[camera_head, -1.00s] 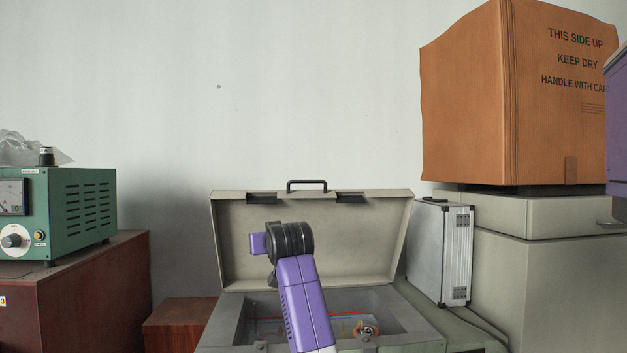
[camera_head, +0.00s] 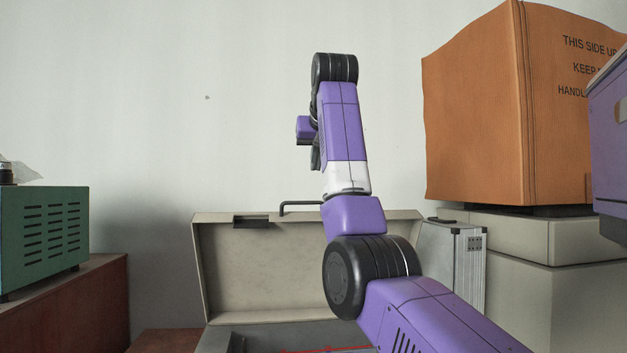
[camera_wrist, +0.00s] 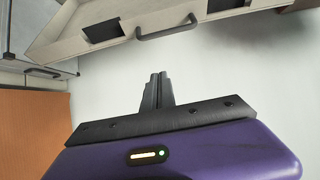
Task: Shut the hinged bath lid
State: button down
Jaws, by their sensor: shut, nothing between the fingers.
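The bath lid (camera_head: 270,275) stands open, upright at the back of the grey bath (camera_head: 245,340), with a dark handle (camera_head: 303,204) on its top edge. In the wrist view the lid (camera_wrist: 130,22) and its handle (camera_wrist: 167,26) are at the top, upside down. My gripper (camera_wrist: 158,77) is shut and empty, with pale wall behind its fingers and a visible gap to the handle. In the head view my arm rises in front of the lid and hides part of its right side. The fingers are not clear there. Most of the bath's inside is below the picture.
A silver case (camera_head: 455,262) stands close right of the lid. An orange carton (camera_head: 475,110) sits on grey boxes (camera_head: 560,280) farther right. A green instrument (camera_head: 40,240) stands on a red-brown cabinet (camera_head: 70,305) at left.

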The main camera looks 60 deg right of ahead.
aim_at(314, 202)
jog(key=p+x, duration=0.3)
jog(key=x, duration=0.6)
jog(key=shift+w+d+f, duration=0.1)
jog(key=shift+w+f, duration=0.05)
jog(key=shift+f, duration=0.2)
jog(key=shift+s+a+f+p, duration=0.45)
jog(key=shift+s+a+f, duration=0.6)
jog(key=shift+a, duration=0.2)
jog(key=shift+f, duration=0.1)
